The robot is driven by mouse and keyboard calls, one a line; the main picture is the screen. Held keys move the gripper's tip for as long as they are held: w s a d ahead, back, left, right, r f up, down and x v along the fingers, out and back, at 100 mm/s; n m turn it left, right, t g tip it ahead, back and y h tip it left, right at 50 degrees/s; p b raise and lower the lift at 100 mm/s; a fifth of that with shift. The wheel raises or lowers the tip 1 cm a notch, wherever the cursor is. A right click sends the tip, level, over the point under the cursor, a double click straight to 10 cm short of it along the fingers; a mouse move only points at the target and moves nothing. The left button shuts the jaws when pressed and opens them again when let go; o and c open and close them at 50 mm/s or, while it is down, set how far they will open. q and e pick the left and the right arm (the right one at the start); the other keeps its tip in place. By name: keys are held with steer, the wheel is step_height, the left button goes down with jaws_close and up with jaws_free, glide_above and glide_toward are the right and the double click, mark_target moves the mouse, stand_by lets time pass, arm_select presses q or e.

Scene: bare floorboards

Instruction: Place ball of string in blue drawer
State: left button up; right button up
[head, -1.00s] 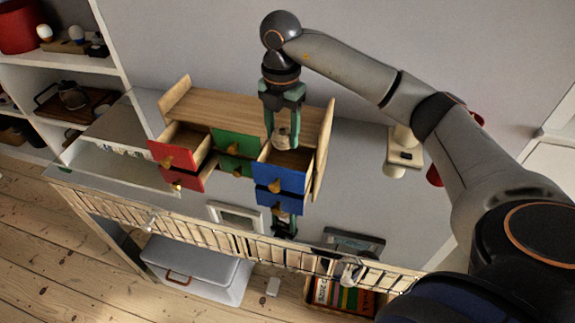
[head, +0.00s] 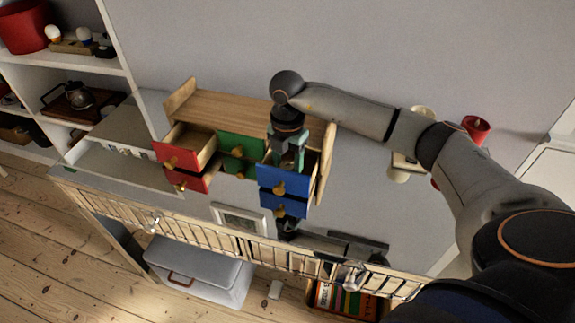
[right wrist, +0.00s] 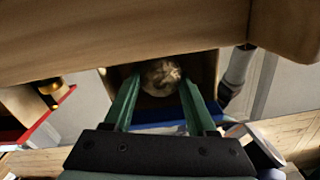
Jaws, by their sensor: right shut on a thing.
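The small wooden chest stands on the grey top with red, green and blue drawers. Its upper blue drawer (head: 284,184) is pulled open, and it also shows in the right wrist view (right wrist: 160,127). My right gripper (head: 287,166) points down into this drawer. In the right wrist view, its green fingers (right wrist: 161,92) are on either side of the ball of string (right wrist: 161,77), a pale round ball, shut on it. In the head view the drawer front and gripper hide the ball. My left gripper is not in view.
The upper red drawer (head: 177,157) is also open, left of the green drawers (head: 240,147). A picture frame (head: 239,219) lies in front of the chest. A red cup (head: 475,127) and a cream device (head: 408,163) are at the right. Shelves stand at the left.

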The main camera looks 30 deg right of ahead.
mark_target(288, 166)
steer(key=shift+f, duration=0.15)
steer(key=o, duration=1.4)
steer(key=shift+c, duration=0.2)
step_height(288, 166, up, 12)
steer(key=shift+r, duration=0.2)
